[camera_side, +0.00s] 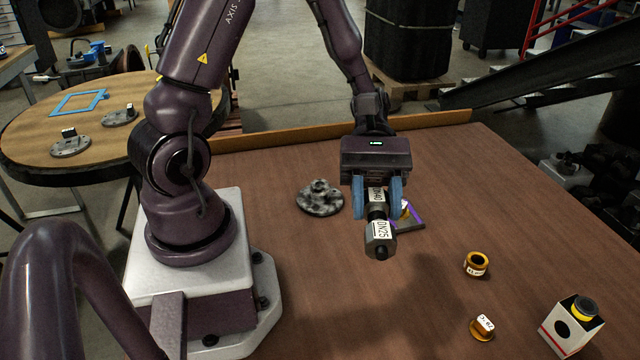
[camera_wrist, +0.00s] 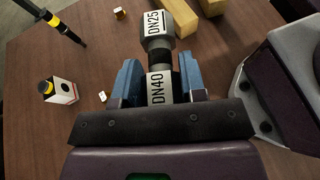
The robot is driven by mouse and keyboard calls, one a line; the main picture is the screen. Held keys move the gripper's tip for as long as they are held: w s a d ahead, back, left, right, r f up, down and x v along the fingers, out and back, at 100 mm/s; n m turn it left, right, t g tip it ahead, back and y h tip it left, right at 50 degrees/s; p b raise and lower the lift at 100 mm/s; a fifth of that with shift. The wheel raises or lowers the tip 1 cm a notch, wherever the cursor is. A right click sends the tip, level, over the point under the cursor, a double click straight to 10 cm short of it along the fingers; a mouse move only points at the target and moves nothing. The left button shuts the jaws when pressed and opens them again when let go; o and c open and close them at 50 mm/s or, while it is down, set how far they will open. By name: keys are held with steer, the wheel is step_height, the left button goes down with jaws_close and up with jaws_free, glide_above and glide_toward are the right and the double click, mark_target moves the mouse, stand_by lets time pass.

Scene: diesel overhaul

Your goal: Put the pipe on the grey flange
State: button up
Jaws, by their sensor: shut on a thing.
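My gripper (camera_side: 378,197) is shut on a short grey and black pipe (camera_side: 381,236) with labels DN40 and DN25. The blue fingers grip its DN40 end, and the DN25 end points away from the gripper. The pipe is held above the brown table. In the wrist view the gripper (camera_wrist: 161,85) has the pipe (camera_wrist: 158,45) between its fingers. I do not see this flange in the wrist view.
A purple-edged piece (camera_side: 410,218) lies behind the gripper. Yellow blocks (camera_wrist: 178,18) show in the wrist view. A round table (camera_side: 85,115) holds other grey flanges.

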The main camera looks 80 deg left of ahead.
steer(key=s+a+f+m+g+y, duration=0.3)
steer(key=s+a+m+g+y, duration=0.25)
steer(key=s+m+g, duration=0.2)
step_height(320, 180, up, 6)
steer(key=m+t+y, duration=1.1)
steer(key=m+y, duration=1)
steer(key=m, duration=0.4)
glide_above(323, 204)
steer(key=shift+a+f, duration=0.1)
steer(key=shift+f, duration=9.3)
steer(key=o, duration=1.1)
steer(key=shift+f, duration=0.1)
steer(key=shift+c, duration=0.2)
